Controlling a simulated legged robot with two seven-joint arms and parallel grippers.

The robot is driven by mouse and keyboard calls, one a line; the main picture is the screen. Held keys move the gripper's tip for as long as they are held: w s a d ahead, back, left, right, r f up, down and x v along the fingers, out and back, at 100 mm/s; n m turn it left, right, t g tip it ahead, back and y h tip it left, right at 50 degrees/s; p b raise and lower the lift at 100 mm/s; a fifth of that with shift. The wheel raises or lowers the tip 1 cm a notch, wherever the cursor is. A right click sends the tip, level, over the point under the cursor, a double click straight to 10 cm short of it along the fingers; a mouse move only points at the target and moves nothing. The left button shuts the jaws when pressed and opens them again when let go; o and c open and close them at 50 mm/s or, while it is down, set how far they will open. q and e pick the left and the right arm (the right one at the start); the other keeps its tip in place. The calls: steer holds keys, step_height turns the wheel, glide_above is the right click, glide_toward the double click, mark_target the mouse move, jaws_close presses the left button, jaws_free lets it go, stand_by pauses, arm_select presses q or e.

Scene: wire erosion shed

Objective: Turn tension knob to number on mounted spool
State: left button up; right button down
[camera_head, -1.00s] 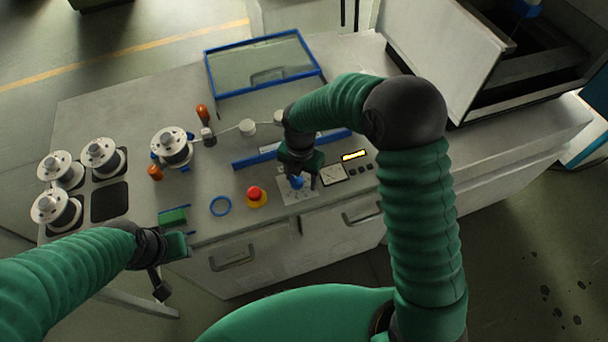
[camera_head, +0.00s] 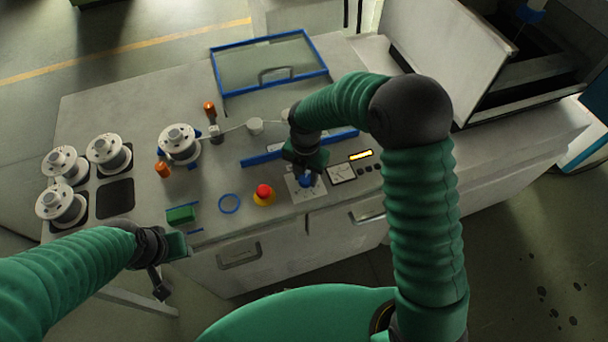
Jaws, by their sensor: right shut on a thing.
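The blue tension knob (camera_head: 306,181) sits on a pale dial plate (camera_head: 297,190) near the front of the bench. My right gripper (camera_head: 306,174) reaches down onto it and is shut on it, hiding its upper part. The dial's numbers are too small to read. The mounted spool (camera_head: 180,141) is white and stands at the left middle of the bench, between an upper and a lower orange part. Its number cannot be read. My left gripper (camera_head: 172,268) hangs at the front left edge, away from the spools; its jaw state is unclear.
Several loose spools (camera_head: 110,152) stand at the left around an empty dark pad (camera_head: 115,198). A red and yellow emergency button (camera_head: 264,193), a blue ring (camera_head: 229,204) and a green block (camera_head: 181,214) lie left of the dial. A meter panel (camera_head: 341,173) is just right.

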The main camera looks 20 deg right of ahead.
steer(key=shift+s+f, duration=0.15)
steer(key=shift+s, duration=0.05)
arm_select(q)
steer(key=shift+d, duration=0.4)
steer(key=shift+a+r, duration=0.1)
steer(key=shift+a, duration=0.1)
arm_select(e)
steer(key=shift+a, duration=0.2)
